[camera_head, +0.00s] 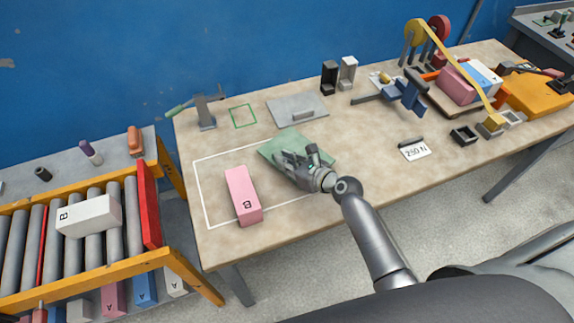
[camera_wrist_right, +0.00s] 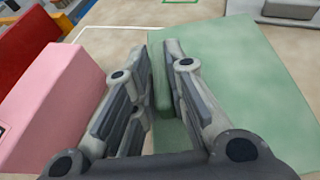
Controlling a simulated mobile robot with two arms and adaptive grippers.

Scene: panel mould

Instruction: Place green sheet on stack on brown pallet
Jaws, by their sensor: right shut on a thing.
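The green sheet (camera_head: 284,141) is a thin flat panel with a raised grip bar on top. It is over the table at the right end of the white outlined rectangle; whether it touches the table I cannot tell. My right gripper (camera_head: 285,160) is over the sheet, shut on its grip bar. In the right wrist view the sheet (camera_wrist_right: 240,75) spreads to the right of the fingers (camera_wrist_right: 163,55), with the bar between them. The brown pallet (camera_head: 437,101) is at the table's back right, carrying a stack of pink, blue and white blocks (camera_head: 459,84). My left gripper is not in view.
A pink block (camera_head: 243,194) lies inside the white outline, left of my gripper. A grey plate with a handle (camera_head: 283,110) lies behind the sheet. A blue clamp-like tool (camera_head: 405,96) and a yellow strap (camera_head: 462,66) are near the pallet. The table's middle is mostly clear.

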